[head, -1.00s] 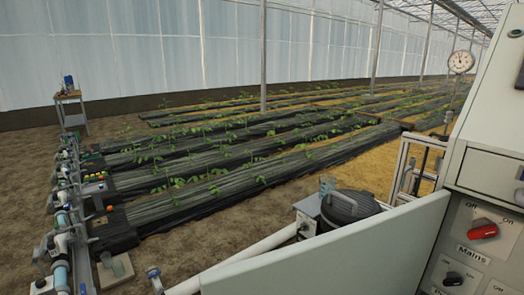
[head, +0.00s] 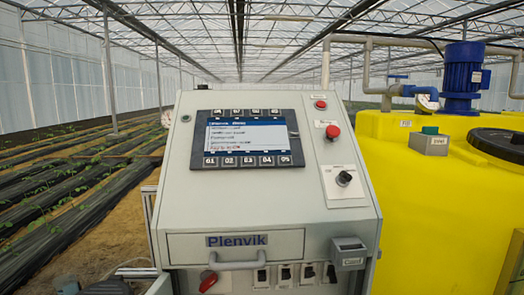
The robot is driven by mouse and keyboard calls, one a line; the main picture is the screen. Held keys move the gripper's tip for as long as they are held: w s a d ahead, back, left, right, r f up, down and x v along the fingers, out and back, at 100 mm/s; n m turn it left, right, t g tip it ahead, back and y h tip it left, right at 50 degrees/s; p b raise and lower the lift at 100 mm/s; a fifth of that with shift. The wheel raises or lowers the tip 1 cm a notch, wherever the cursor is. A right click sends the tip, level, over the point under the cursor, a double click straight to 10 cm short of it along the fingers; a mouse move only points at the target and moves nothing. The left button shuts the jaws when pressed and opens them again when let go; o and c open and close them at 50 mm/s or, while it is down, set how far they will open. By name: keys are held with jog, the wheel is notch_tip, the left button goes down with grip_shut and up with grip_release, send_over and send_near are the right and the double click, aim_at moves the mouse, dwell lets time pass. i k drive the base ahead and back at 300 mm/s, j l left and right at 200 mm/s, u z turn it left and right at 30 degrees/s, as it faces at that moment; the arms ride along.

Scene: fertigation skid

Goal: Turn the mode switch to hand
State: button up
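A black rotary knob (head: 343,179) sits on a white label plate (head: 343,188) at the right side of the sloped face of a grey control cabinet (head: 260,226). It looks like the mode switch, but its lettering and exact pointer position are too small to read. My gripper is not in view.
The cabinet has a screen (head: 246,136), a red push button (head: 332,132), a handle (head: 234,264), a red switch (head: 208,281) and several small switches below. A yellow tank (head: 405,185) with a blue motor (head: 463,80) stands close on the right. Planted rows lie left.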

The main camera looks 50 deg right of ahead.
aim_at(345, 177)
jog(key=z, duration=1.1)
